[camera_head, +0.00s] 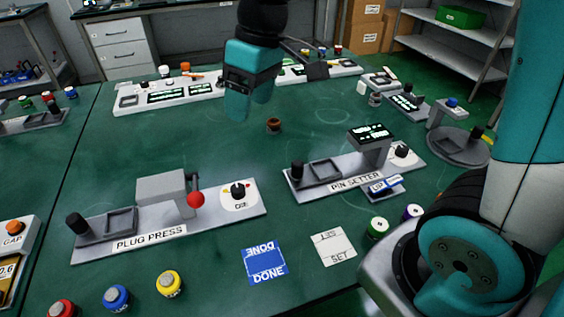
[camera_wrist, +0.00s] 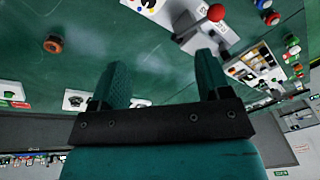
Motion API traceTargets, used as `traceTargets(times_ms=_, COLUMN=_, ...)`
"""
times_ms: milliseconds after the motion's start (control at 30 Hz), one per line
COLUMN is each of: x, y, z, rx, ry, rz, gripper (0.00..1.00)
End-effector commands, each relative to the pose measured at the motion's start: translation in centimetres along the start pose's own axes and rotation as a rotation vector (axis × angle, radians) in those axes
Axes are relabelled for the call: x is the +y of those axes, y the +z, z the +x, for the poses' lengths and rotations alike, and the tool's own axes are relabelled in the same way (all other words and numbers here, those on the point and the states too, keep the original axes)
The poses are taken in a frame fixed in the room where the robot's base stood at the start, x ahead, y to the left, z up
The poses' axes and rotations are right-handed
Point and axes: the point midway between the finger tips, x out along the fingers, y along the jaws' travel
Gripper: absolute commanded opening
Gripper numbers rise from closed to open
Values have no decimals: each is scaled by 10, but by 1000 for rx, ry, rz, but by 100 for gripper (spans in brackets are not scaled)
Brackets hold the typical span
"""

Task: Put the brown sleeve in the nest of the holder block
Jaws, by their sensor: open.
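The brown sleeve (camera_head: 273,126) is a small dark brown ring standing on the green table near the middle of the head view. It also shows at upper left in the wrist view (camera_wrist: 53,43). My gripper (camera_head: 238,112) hangs above the table, to the left of the sleeve in the picture and apart from it. In the wrist view my gripper (camera_wrist: 163,75) has its two teal fingers spread with nothing between them. I cannot tell which piece is the holder block. A small grey block (camera_head: 375,99) stands behind the pin setter, but its top is too small to read.
The plug press (camera_head: 160,220) with a red ball handle and the pin setter (camera_head: 345,175) stand in front. Blue DONE (camera_head: 265,262) and white SET (camera_head: 333,246) cards lie near the front edge. Panels line the back. The table around the sleeve is clear.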

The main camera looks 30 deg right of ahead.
Motion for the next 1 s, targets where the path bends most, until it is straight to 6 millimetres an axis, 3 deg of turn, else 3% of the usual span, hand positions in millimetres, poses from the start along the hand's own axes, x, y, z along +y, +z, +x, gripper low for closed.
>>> traceTargets(times_ms=33, x=-34, y=24, z=-4, rx=16, ry=-27, rz=-6, gripper=71)
traceTargets(times_ms=100, x=-69, y=52, z=-4, rx=31, ry=-66, rz=-3, gripper=71)
traceTargets(times_ms=200, x=-105, y=86, z=-1, rx=41, ry=-112, rz=3, gripper=71)
traceTargets(times_ms=333, x=-126, y=109, z=3, rx=46, ry=-144, rz=10, gripper=75)
traceTargets(times_ms=467, x=-115, y=93, z=-4, rx=58, ry=-145, rz=4, gripper=75)
traceTargets(times_ms=567, x=-78, y=55, z=-15, rx=80, ry=-129, rz=-24, gripper=75)
traceTargets(times_ms=667, x=-18, y=12, z=-22, rx=111, ry=-103, rz=-69, gripper=75)
traceTargets(times_ms=733, x=33, y=-12, z=-23, rx=135, ry=-79, rz=-106, gripper=75)
traceTargets(times_ms=867, x=132, y=-33, z=-14, rx=169, ry=-30, rz=-171, gripper=75)
traceTargets(times_ms=900, x=160, y=-34, z=-10, rx=176, ry=-15, rz=-191, gripper=75)
traceTargets(times_ms=1000, x=221, y=-28, z=3, rx=191, ry=19, rz=-234, gripper=75)
